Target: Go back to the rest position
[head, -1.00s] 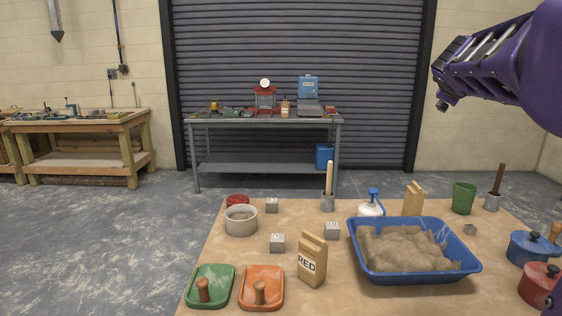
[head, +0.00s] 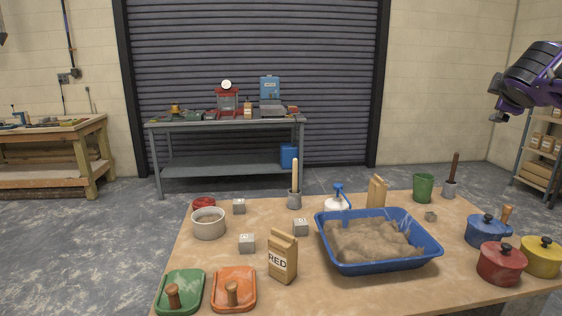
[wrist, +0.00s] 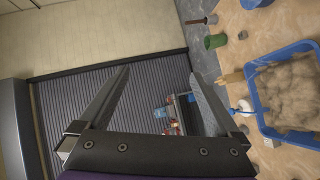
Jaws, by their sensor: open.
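My gripper (wrist: 155,95) shows in the wrist view with its two fingers spread wide and nothing between them. In the head view part of my purple arm is raised at the upper right, well above and beyond the table, touching nothing. The fingertips cannot be made out there. The wrist view looks past the fingers at the grey shutter (wrist: 60,110) and, at the right, the tabletop.
A shelf (head: 540,150) stands at the far right.

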